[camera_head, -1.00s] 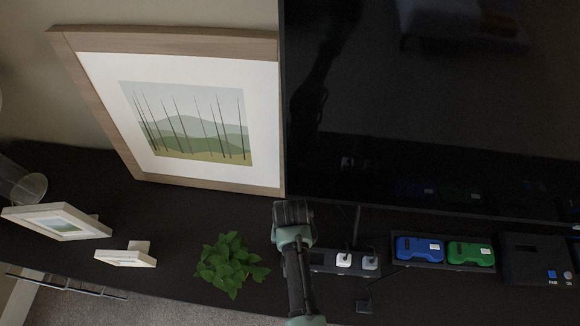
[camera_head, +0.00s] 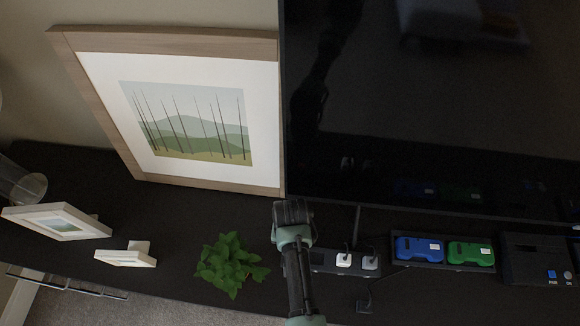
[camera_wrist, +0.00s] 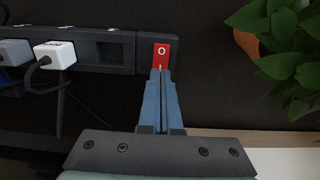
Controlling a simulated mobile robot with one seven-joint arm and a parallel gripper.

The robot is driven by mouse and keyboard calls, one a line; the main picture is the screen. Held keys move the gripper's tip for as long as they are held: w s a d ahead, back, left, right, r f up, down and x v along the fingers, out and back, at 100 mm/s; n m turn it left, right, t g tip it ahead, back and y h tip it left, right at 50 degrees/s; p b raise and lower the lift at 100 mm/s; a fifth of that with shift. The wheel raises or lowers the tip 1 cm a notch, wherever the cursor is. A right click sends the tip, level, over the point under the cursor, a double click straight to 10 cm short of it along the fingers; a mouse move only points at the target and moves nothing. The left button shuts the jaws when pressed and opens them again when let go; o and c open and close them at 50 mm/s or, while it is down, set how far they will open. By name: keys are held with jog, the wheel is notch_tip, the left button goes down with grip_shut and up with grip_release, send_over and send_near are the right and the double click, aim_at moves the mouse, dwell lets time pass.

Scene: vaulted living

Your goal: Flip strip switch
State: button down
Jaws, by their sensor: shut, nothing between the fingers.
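The power strip (camera_head: 328,260) lies on the dark cabinet top, below the screen, with a white plug (camera_head: 344,259) and a grey plug (camera_head: 370,262) in it. In the wrist view the strip (camera_wrist: 108,40) runs in from the left. Its red rocker switch (camera_wrist: 161,52), marked with a white O and a line, sits at the strip's right end. My gripper (camera_wrist: 161,76) is shut and empty, its blue fingertips at the lower edge of the red switch; I cannot tell if they touch it. In the head view my arm hides the switch.
A green potted plant (camera_head: 230,265) stands close to the strip, also at right in the wrist view (camera_wrist: 290,50). A tray (camera_head: 400,262) with blue and green devices and a black box (camera_head: 535,262) stand to the right. A large framed picture (camera_head: 180,185) and the screen (camera_head: 430,110) rise behind.

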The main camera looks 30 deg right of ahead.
jog(key=shift+f+b, duration=0.7)
jog(key=shift+f, duration=0.25)
dwell(0.5)
jog(key=shift+r, duration=0.1)
notch_tip(320, 180, up, 7)
jog(key=p, duration=0.7)
dwell(0.5)
